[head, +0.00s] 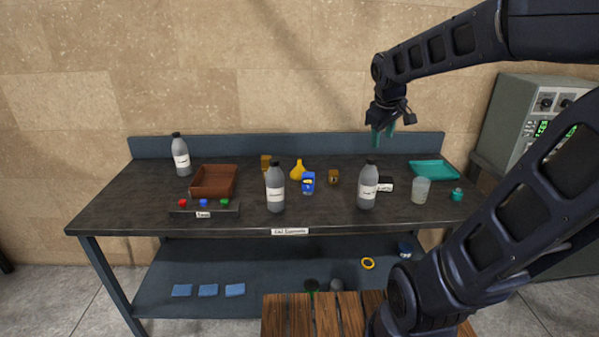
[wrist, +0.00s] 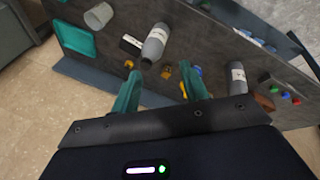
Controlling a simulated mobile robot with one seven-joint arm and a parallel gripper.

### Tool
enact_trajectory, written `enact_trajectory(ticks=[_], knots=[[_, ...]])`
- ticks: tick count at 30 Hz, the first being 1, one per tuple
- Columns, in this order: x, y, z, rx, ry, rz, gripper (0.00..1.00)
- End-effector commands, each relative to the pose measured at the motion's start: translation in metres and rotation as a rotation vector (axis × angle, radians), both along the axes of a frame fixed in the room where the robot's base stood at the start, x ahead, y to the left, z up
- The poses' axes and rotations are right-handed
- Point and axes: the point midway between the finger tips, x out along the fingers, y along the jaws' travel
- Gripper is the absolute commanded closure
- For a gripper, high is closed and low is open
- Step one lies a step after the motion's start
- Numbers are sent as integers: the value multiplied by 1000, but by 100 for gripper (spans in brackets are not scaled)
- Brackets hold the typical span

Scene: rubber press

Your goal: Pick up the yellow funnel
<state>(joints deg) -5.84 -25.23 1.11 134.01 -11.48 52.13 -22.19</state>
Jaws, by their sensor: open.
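The yellow funnel (head: 297,172) stands on the dark workbench top (head: 135,200), towards the back, between the middle grey bottle and a blue container. In the wrist view a small yellow patch, seemingly the funnel, shows beside the right finger and is partly covered by it. My gripper (head: 383,136) has green fingers, is open and empty, and hangs high above the back right of the bench, to the right of the funnel and apart from it. In the wrist view my gripper (wrist: 158,82) shows its two fingers spread.
Close to the funnel stand the grey bottle (head: 275,190), the blue container (head: 308,183) and small brown blocks (head: 334,177). Another grey bottle (head: 367,188) stands right of them. A brown tray (head: 213,182) is left, a teal tray (head: 433,170) right. A wall backs the bench.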

Motion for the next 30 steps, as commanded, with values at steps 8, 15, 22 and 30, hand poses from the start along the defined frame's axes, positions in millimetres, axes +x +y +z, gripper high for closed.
enact_trajectory(ticks=[8,15,22,30], knots=[[80,25,-6,-181,61,315,55],[146,54,-22,-332,113,591,55],[208,91,-47,-473,165,861,55],[274,142,-90,-634,230,1180,55]])
